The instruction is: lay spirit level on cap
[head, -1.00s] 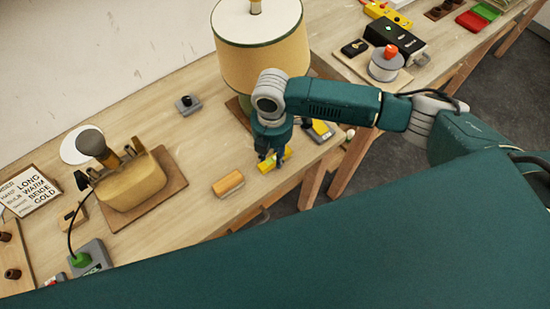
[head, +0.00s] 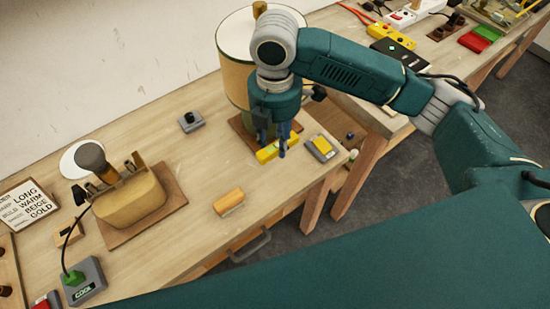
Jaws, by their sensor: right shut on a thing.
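The yellow spirit level (head: 268,153) is held in my right gripper (head: 273,146), which is shut on it near the base of the lamp. The fingers partly cover it, and its height over the table is hard to judge. The lamp has a cream shade (head: 236,70) with a pale flat top, and a brown knob-like cap (head: 260,9) shows at the top centre. My right arm hides much of the shade. My left gripper is not in view.
A yellow-and-grey device (head: 321,147) lies close right of the level. A wooden-topped block (head: 229,201) lies in front. The table's front edge is close by.

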